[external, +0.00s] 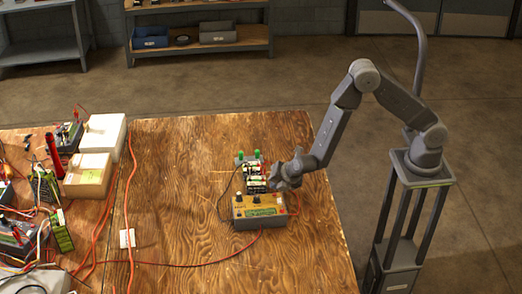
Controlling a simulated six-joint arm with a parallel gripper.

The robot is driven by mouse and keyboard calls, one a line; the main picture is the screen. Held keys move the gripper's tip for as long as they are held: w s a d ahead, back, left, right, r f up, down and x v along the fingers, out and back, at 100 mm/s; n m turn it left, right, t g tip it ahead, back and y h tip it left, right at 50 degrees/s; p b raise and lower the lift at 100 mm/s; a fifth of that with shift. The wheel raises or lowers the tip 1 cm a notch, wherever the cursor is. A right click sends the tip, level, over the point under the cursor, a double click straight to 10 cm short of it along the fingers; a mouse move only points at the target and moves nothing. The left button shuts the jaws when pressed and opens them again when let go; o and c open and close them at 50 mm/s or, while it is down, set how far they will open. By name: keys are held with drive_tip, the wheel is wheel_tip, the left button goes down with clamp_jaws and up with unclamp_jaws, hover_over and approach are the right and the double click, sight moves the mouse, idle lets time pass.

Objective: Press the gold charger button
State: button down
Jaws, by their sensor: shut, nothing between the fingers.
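The gold charger (260,208) is a small box with a gold face on the right part of the wooden table. A green display or label and dark knobs show on its face. Its button is too small to tell apart in this view. My gripper (277,183) is shut and empty, just above and behind the gold face, beside a cluster of small batteries or cells (253,172). I cannot tell whether it touches anything. The gripper hides part of the charger's back right area.
Red and orange cables (128,200) run over the wooden table (180,180). White and tan boxes (87,175), green packs (58,228) and other electronics crowd the left side. A small white block (127,238) lies left of the charger. The table between is mostly clear.

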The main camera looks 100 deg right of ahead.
drive_tip(key=shift+f, duration=0.15)
drive_tip(key=shift+f, duration=0.3)
drive_tip(key=shift+a+f, duration=0.15)
drive_tip(key=shift+f, duration=0.2)
idle(0.9)
drive_tip(key=shift+r, duration=0.8)
drive_tip(key=shift+d+r, duration=0.2)
drive_tip(key=shift+r, duration=0.6)
drive_tip(key=shift+d+r, duration=0.2)
drive_tip(key=shift+r, duration=0.65)
drive_tip(key=shift+d+r, duration=0.2)
drive_tip(key=shift+r, duration=0.6)
